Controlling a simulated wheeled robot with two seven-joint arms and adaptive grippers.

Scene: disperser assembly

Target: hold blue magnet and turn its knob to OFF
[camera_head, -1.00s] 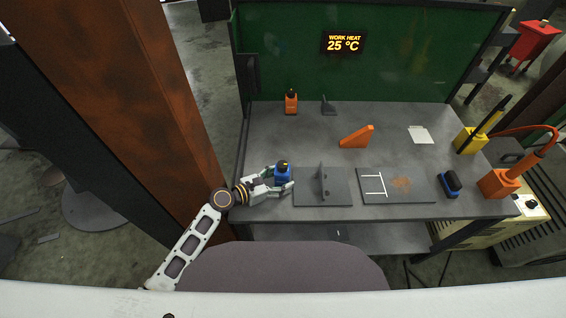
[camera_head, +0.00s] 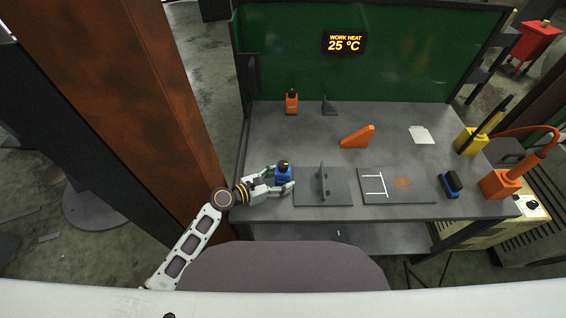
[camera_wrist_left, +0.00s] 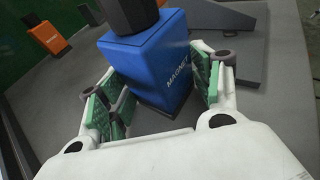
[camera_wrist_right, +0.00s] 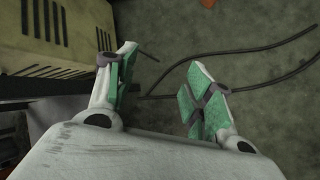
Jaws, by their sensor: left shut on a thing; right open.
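The blue magnet (camera_head: 283,174) stands upright at the left of the bench, next to the left end of a grey plate. Its black knob (camera_head: 283,163) sits on top. In the left wrist view the blue body (camera_wrist_left: 150,62) bears the word MAGNET, and the dark knob (camera_wrist_left: 130,14) is cut by the top edge. My left gripper (camera_head: 287,183) is shut on the magnet, its green pads (camera_wrist_left: 160,97) on either side. The knob's setting cannot be read. My right gripper (camera_wrist_right: 160,92) is open and empty above the floor, outside the head view.
A grey plate with an upright bracket (camera_head: 340,187) lies right of the magnet. A marked plate (camera_head: 420,187), a blue-black block (camera_head: 452,184) and an orange tool base (camera_head: 497,184) stand further right. An orange wedge (camera_head: 357,137) and orange magnet (camera_head: 291,103) stand behind.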

